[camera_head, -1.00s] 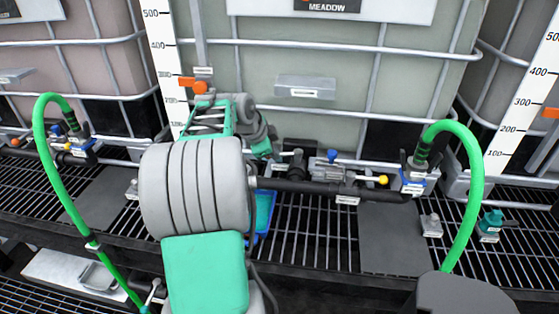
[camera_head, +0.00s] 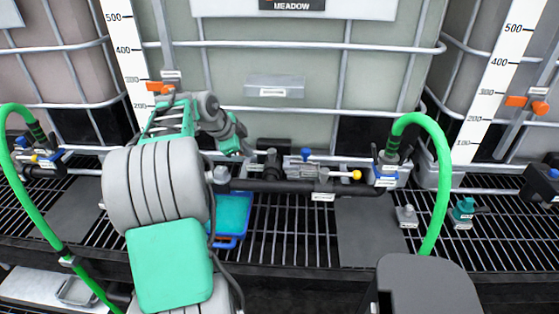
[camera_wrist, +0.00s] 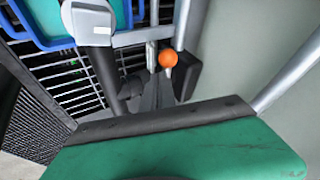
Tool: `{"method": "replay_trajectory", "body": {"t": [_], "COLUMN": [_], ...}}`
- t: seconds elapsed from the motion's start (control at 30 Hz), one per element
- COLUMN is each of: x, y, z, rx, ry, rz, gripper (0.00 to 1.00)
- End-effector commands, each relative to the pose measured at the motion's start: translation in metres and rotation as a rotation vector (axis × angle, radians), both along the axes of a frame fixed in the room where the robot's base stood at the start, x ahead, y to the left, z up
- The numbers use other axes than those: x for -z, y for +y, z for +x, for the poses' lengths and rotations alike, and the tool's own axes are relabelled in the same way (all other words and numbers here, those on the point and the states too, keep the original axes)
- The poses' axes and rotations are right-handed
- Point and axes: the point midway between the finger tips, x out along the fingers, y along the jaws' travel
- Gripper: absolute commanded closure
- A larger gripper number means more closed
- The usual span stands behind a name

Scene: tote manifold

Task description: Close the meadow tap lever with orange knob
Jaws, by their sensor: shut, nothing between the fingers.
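The orange knob (camera_wrist: 168,57) shows in the wrist view, a small ball in front of a black part beside a grey bar. How its lever lies is hard to tell. In the head view my arm hides this knob. My gripper (camera_head: 238,147) is at the low front of the MEADOW tank, left of the black valve (camera_head: 271,160). Its green body with a black edge fills the bottom of the wrist view. It is shut and empty; its fingertips are not clearly seen, and I cannot tell whether it touches the lever.
A dark pipe (camera_head: 285,187) runs along the tank front, with a blue knob (camera_head: 306,153) and a yellow knob (camera_head: 356,175). A blue tray (camera_head: 241,236) sits on the grating below. A green hose (camera_head: 444,175) arches at the right. Orange gauge markers (camera_head: 160,87) sit on the rulers.

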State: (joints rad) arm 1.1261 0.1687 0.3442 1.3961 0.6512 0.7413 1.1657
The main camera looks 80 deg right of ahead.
Motion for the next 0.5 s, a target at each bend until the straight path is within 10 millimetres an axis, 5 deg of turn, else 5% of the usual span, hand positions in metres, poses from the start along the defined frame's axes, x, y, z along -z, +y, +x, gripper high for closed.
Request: {"method": "replay_trajectory", "body": {"t": [0.17, 0.3, 0.5], "x": [0.000, -0.002, -0.056], "y": [0.009, 0.038, 0.065], "z": [0.000, -0.002, 0.016], "rx": [-0.002, -0.003, -0.002], "ry": [-0.001, -0.003, -0.003], "rz": [-0.002, -0.004, -0.003], "gripper": [1.00, 1.00, 1.00]}}
